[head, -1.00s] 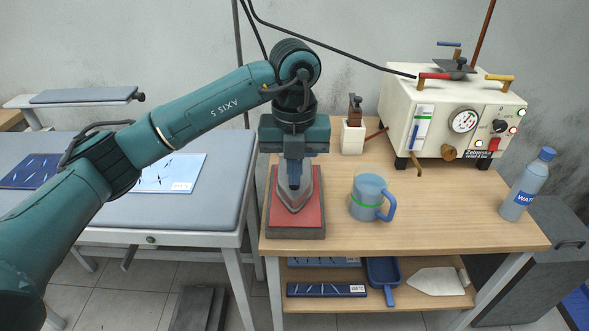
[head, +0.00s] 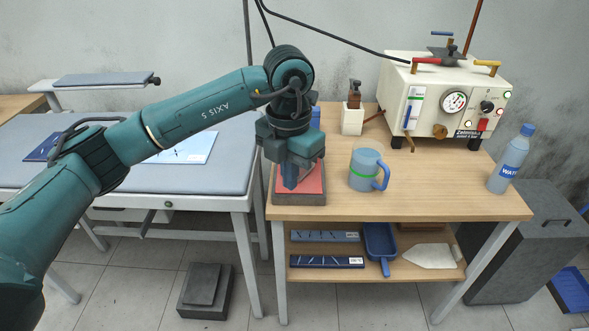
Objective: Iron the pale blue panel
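The pale blue panel (head: 186,148), with dark marks and a white label, lies flat on the grey padded ironing table (head: 225,165), partly behind my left arm. My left gripper (head: 290,182) is low over the red pad (head: 313,181) on a dark block at the wooden table's left end. The iron, whose grey pointed plate showed on this pad earlier, is now mostly or wholly hidden by the gripper. I cannot tell whether the fingers are shut on it. My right gripper is not in view.
A dark blue panel (head: 42,149) lies left on the ironing table. A blue mug (head: 366,168) stands right of the pad. A cream steam unit (head: 445,95) and a water bottle (head: 511,160) stand farther right. Black hoses hang above. A shelf below holds panels and a scoop (head: 380,243).

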